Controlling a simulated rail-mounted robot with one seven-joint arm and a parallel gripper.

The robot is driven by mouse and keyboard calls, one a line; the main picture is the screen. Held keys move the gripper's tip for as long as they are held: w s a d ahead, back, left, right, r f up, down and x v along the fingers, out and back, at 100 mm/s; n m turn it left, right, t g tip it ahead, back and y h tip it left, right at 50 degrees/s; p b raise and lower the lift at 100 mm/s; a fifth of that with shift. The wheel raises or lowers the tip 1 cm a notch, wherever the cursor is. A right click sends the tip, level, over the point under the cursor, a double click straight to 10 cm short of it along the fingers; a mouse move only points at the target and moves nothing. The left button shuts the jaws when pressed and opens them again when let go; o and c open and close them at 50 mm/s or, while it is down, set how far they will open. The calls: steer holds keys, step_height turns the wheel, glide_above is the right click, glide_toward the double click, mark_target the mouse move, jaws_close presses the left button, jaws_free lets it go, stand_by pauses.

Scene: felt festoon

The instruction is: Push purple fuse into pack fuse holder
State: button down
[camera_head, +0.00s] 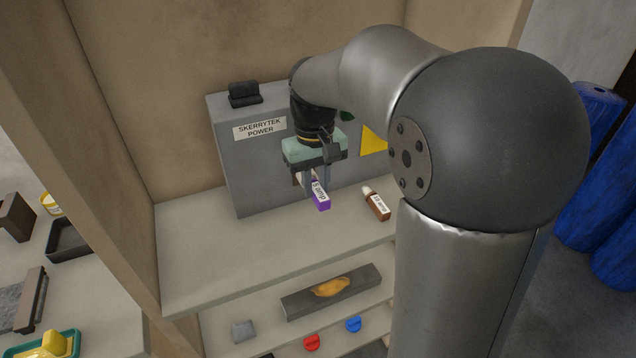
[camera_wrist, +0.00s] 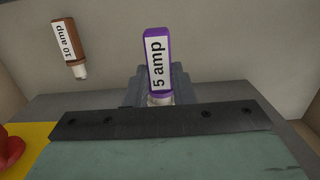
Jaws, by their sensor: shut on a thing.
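The purple fuse (camera_head: 321,195), labelled "5 amp", is held in my gripper (camera_head: 317,185) above the shelf, in front of the grey SKERRYTEK POWER pack (camera_head: 235,170). In the wrist view the purple fuse (camera_wrist: 159,60) stands out beyond the gripper's dark plate, with its pale end cap at the jaws. My gripper is shut on it. A brown fuse (camera_head: 377,204), labelled "10 amp", lies on the shelf to the right; it also shows in the wrist view (camera_wrist: 69,47). The fuse holder cannot be made out; my gripper and arm cover part of the pack's front.
The shelf (camera_head: 190,270) is bare at its left front. A black piece (camera_head: 244,94) sits on top of the pack, and a yellow triangle (camera_head: 373,139) is on its front. A lower shelf holds a grey bar (camera_head: 305,300) and red and blue caps. A wooden side panel (camera_head: 110,130) bounds the left.

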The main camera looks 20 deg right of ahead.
steer(key=shift+w, duration=0.4)
steer(key=c, duration=1.2)
jaws_free()
steer(key=shift+o, duration=0.2)
step_height(320, 180, up, 12)
steer(key=shift+w, duration=0.35)
steer(key=shift+s+a, duration=0.1)
steer(key=shift+s, duration=0.05)
steer(key=s+b, duration=0.3)
steer(key=s, duration=0.6)
steer(key=shift+s, duration=0.35)
